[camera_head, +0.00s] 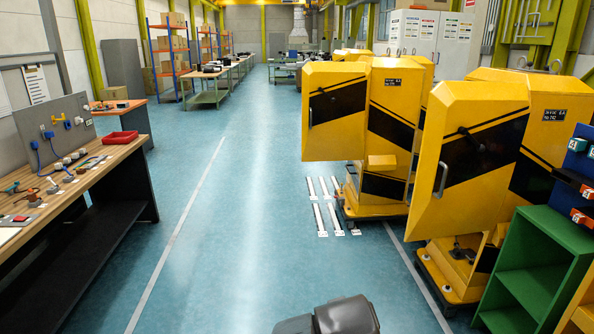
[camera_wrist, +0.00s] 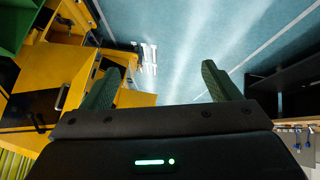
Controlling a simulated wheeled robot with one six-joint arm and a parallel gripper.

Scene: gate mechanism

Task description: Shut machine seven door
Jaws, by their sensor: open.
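Two yellow machines with black stripes stand on the right in the head view. The nearer machine's door (camera_head: 487,126) has a vertical handle (camera_head: 441,179) at its left edge. The farther machine's door (camera_head: 336,134) has a small handle at its left. In the wrist view a yellow door panel (camera_wrist: 60,66) with a handle shows at left. My gripper (camera_wrist: 160,67) is open and empty, its green fingers wide apart, touching nothing visible.
A green shelf (camera_head: 528,262) stands at the near right beside the nearer machine. A wooden workbench (camera_head: 123,148) with tools and a red tray (camera_head: 120,138) runs along the left. The blue aisle (camera_head: 235,225) between is clear.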

